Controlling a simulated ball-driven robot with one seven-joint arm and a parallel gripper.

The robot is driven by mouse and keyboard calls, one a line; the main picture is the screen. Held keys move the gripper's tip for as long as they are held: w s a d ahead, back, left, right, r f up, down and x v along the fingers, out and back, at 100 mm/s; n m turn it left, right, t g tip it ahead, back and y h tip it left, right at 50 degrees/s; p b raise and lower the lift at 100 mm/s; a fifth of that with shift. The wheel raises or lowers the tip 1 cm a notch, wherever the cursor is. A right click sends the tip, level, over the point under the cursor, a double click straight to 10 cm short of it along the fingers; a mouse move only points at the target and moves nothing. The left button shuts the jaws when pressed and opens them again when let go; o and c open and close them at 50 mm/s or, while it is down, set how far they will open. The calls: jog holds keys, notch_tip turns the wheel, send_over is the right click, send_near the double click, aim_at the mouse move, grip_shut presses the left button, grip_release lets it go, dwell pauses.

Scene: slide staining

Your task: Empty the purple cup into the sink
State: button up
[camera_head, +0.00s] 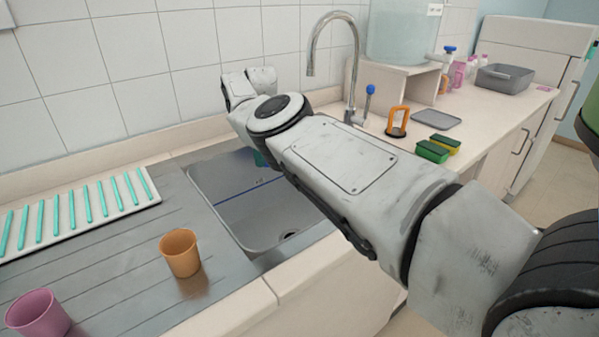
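The purple cup (38,315) is pinkish purple and stands on the grey draining board at the lower left, cut by the picture's edge. Its inside bottom is hidden, so I cannot tell what it holds. The sink (262,216) is a grey basin right of the draining board, with a drain near its front. My arm reaches from the lower right across the sink and hides part of it. A small teal patch (260,158) shows at the sink's back under my arm, too hidden to identify.
An orange cup (180,253) stands on the draining board (110,272) between the purple cup and sink. A white rack with teal bars (80,212) lies behind. The tap (352,70) rises behind the sink. Sponges (433,151) and an orange-handled item (397,122) are right.

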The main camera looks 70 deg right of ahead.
jog(key=shift+d+f, duration=0.15)
jog(key=shift+d, duration=0.1)
jog(key=shift+s, duration=0.1)
